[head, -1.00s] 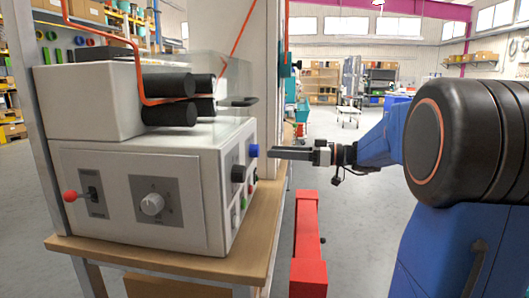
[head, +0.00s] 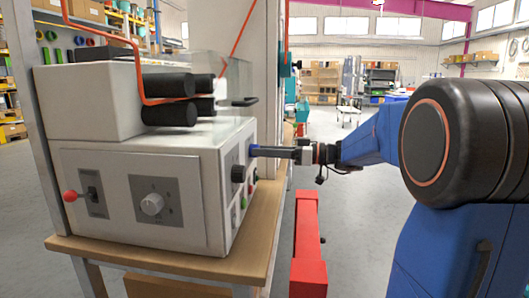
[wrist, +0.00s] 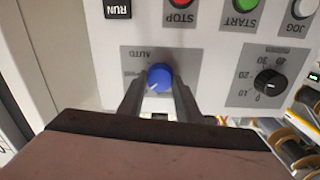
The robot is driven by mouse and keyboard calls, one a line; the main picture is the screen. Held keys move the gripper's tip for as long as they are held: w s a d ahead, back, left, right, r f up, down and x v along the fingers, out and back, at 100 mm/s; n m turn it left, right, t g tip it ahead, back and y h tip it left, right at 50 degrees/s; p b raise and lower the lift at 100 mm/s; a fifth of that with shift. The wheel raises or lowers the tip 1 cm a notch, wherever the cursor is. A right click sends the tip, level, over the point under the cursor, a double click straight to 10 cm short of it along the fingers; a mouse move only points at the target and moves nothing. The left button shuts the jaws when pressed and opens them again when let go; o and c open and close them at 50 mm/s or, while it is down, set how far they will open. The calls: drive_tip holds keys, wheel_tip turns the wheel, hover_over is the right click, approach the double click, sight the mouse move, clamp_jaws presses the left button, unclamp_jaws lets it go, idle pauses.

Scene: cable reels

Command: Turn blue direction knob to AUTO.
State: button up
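The blue direction knob (wrist: 159,77) sits on a grey plate of the control panel in the wrist view, where the lettering is upside down. Its white pointer mark points to the lower left in that view. The AUTO label (wrist: 141,53) is above and left of the knob. My gripper (wrist: 160,88) has one finger on each side of the knob, very close to it. Whether the fingers press on it I cannot tell. In the head view my gripper (head: 256,151) reaches the machine's right side panel and covers most of the blue knob (head: 252,150).
A black dial (wrist: 269,83) is right of the blue knob in the wrist view. Red STOP (wrist: 182,3) and green START (wrist: 245,5) buttons are above it. The machine (head: 150,195) stands on a wooden bench (head: 255,240). A red beam (head: 307,235) is below my arm.

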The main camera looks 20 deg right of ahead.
drive_tip(key=shift+m, duration=0.4)
drive_tip(key=shift+w+d+m+g, duration=0.1)
drive_tip(key=shift+m+g, duration=0.1)
drive_tip(key=shift+m, duration=3.95)
drive_tip(key=shift+w+m+g, duration=0.1)
drive_tip(key=shift+m+g, duration=0.1)
drive_tip(key=shift+m, duration=3.95)
drive_tip(key=o, duration=1)
drive_tip(key=shift+o, duration=0.2)
drive_tip(key=shift+s, duration=0.1)
drive_tip(key=v, duration=1.7)
drive_tip(key=shift+d, duration=0.2)
